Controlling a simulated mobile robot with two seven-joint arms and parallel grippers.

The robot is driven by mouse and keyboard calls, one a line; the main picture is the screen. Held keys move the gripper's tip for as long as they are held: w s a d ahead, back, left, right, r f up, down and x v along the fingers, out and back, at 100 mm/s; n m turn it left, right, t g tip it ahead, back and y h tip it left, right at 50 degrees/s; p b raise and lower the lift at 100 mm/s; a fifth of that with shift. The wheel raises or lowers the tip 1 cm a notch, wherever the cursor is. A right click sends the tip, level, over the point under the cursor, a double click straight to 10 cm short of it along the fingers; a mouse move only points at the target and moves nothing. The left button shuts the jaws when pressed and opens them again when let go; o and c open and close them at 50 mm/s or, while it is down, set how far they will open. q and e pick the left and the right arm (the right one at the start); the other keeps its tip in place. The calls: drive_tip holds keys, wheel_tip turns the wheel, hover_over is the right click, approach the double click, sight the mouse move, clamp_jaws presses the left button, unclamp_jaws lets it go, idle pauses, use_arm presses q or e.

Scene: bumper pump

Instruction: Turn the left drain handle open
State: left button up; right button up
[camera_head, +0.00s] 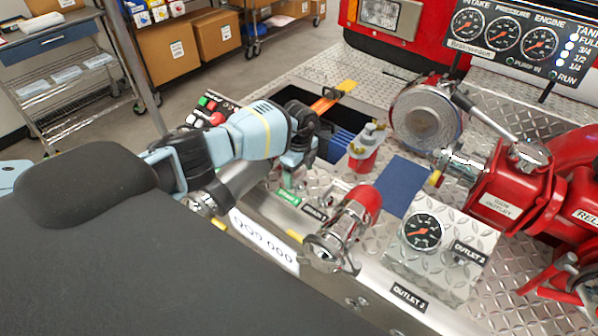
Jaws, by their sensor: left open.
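A small yellow-tipped lever (219,224) shows at the left metal fitting (203,203) on the bumper's front edge, under my left arm. It looks like the left drain handle. Another yellow-tipped lever (295,236) is at the red and chrome outlet (345,228) to its right. My left gripper (291,170) is open, over the bumper deck behind and right of the left lever, apart from it. Its fingers are partly hidden and I see nothing held. My arm covers part of the left fitting. My right gripper is not in view.
A red-and-chrome fitting (364,150) stands right of my gripper, near a dark open bin (330,113). A coiled hose (428,112), a red monitor nozzle (510,190) and a round gauge (422,232) are farther right. A gauge panel (520,40) stands at the back right.

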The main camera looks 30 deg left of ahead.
sight(299, 174)
use_arm(q)
wheel_tip(299, 174, up, 7)
drive_tip(key=shift+w+f+p, duration=0.1)
drive_tip(key=shift+f+p, duration=0.05)
drive_tip(key=shift+p, duration=0.35)
drive_tip(key=shift+r, duration=0.5)
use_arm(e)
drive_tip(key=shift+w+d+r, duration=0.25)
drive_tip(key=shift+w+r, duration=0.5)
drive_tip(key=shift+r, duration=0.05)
use_arm(q)
drive_tip(key=shift+f, duration=0.1)
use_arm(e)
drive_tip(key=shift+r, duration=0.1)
